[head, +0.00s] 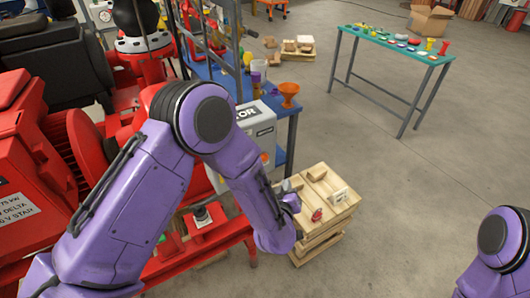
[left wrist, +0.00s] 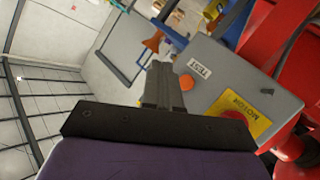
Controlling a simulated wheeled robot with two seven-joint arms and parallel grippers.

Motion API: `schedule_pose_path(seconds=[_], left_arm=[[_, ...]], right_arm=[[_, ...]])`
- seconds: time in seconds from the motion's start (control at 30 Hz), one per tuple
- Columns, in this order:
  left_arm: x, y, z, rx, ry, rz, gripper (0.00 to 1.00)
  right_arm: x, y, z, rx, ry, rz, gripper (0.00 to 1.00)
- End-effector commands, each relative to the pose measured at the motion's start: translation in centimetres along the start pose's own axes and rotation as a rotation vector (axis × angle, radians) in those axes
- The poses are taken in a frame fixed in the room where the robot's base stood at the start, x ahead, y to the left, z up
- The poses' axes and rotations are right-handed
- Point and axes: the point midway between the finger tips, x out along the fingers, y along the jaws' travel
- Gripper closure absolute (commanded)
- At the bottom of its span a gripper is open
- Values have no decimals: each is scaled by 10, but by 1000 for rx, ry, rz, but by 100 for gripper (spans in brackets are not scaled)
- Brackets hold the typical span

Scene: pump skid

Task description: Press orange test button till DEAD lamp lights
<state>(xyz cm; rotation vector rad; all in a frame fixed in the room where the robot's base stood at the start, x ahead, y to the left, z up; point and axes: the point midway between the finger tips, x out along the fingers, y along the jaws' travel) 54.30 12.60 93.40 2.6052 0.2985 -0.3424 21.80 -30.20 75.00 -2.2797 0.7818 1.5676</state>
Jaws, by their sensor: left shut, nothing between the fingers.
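The grey control box (head: 252,127) stands past my left arm in the head view, partly hidden by it. In the left wrist view the grey box (left wrist: 218,62) shows the orange button (left wrist: 187,82) beside a white TEST label (left wrist: 201,71). My left gripper (left wrist: 161,70) is shut and empty, its fingertips just left of the button in the picture; I cannot tell whether they touch it. In the head view the left gripper (head: 290,190) is mostly hidden behind its own wrist. I cannot make out a DEAD lamp. My right gripper is out of view.
A yellow MOTOR label (left wrist: 240,113) and a partly hidden red knob (left wrist: 235,117) are on the box. A wooden pallet stack (head: 325,205) with small items stands by my left wrist. The red pump skid (head: 50,180) fills the left. Open floor lies right.

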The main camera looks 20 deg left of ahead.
Motion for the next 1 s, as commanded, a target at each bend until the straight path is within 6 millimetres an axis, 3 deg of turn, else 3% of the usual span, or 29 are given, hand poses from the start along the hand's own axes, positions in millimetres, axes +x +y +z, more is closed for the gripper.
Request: schedule_pose_path(seconds=[0.37, 1.0], left_arm=[[4, -4, -1, 0, 1, -1, 100], [59, -43, -41, 1, -1, 0, 100]], right_arm=[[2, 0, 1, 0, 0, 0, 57], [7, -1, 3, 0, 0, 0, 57]])
